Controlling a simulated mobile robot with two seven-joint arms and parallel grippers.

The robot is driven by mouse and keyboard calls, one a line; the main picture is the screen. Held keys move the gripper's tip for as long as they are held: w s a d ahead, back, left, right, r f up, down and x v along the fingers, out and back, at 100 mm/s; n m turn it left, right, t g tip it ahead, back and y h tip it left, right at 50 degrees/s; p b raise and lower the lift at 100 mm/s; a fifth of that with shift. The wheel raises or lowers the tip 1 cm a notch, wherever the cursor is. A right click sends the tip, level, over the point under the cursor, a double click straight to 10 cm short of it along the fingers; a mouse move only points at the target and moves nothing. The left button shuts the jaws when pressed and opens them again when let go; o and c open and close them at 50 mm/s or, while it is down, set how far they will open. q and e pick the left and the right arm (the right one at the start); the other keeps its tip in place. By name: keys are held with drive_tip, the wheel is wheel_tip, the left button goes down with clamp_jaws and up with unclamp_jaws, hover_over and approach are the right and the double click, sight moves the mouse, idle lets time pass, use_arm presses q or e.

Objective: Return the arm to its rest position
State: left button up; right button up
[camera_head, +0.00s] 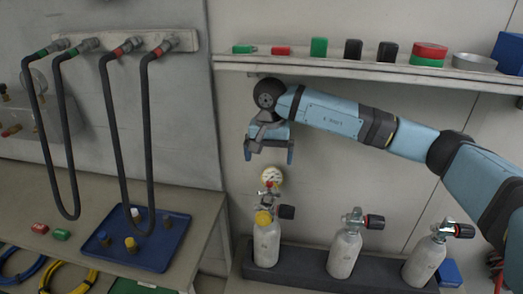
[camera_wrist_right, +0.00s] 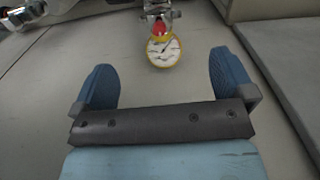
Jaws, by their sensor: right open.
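My right arm reaches in from the right in the head view. Its gripper (camera_head: 269,156) points down in front of the wall, above the leftmost cylinder. The two blue fingers stand wide apart with nothing between them; the right wrist view also shows the open gripper (camera_wrist_right: 164,85). A round pressure gauge (camera_head: 271,177) with a yellow rim sits on the valve of the leftmost cylinder (camera_head: 266,240), just below the fingertips and apart from them. The gauge also shows in the right wrist view (camera_wrist_right: 163,51), beyond the fingers. My left gripper is in neither view.
A shelf (camera_head: 230,63) with small parts runs behind and above my right arm. Two more cylinders (camera_head: 344,254) (camera_head: 424,262) stand in the dark rack at right. Black hoses (camera_head: 109,120) hang from a wall manifold at left. A blue tray (camera_head: 165,255) with small fittings lies on the left bench.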

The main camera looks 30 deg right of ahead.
drive_tip(key=s+a+f+m+g+y+p, duration=0.1)
drive_tip(key=s+a+f+y, duration=0.25)
drive_tip(key=a, duration=0.35)
drive_tip(key=s+a+f+m+g+y+p, duration=0.1)
drive_tip(key=s+a+f+m+y, duration=0.2)
drive_tip(key=a, duration=0.5)
drive_tip(key=s+a+r+m+t+y+p, duration=0.1)
drive_tip(key=s+a+r+m+y+p, duration=0.15)
drive_tip(key=a+m+y, duration=0.3)
drive_tip(key=s+a+r+m+t+y+p, duration=0.1)
drive_tip(key=s+a+r+m+y, duration=0.3)
drive_tip(key=m+y, duration=0.3)
drive_tip(key=s+d+f+m+t+h+p, duration=0.15)
drive_tip(key=d+f+m+t+h, duration=0.5)
drive_tip(key=m, duration=0.95)
drive_tip(key=s+d+f+m+t+h+p, duration=0.1)
drive_tip(key=f+m+t+h+p, duration=0.15)
drive_tip(key=m+t, duration=1.05)
drive_tip(key=s+d+f+m+g+h+p, duration=0.1)
drive_tip(key=s+d+f+m+g+h, duration=0.2)
drive_tip(key=s+f+m, duration=0.3)
drive_tip(key=s+d+f+m+g+h, duration=0.3)
drive_tip(key=s+f+m, duration=0.4)
drive_tip(key=m, duration=0.3)
drive_tip(key=s+g+h, duration=0.1)
drive_tip(key=g, duration=0.1)
drive_tip(key=shift+d+f+g+p, duration=0.25)
drive_tip(key=shift+d+g+p, duration=0.1)
